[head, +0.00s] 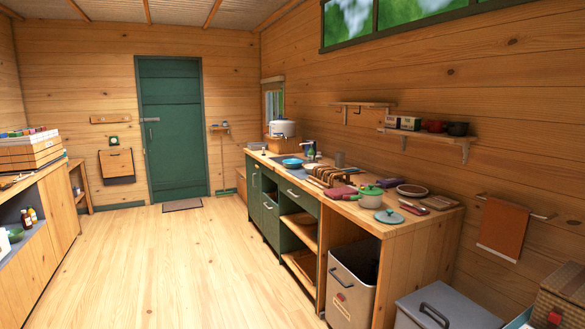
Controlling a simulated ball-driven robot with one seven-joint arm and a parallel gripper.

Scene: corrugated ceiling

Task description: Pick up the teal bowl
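No bowl in the head view is plainly teal. A dark green bowl-like thing (15,235) stands low in the open shelf of the left cabinet, partly cut by the picture edge. My gripper is not in view.
The wooden floor (170,265) between the left cabinet (62,212) and the counter is clear. A grey bin (350,285) stands under the counter's near end, with a grey lidded box (445,308) beside it. A green door (172,127) with a mat (182,205) is at the back.

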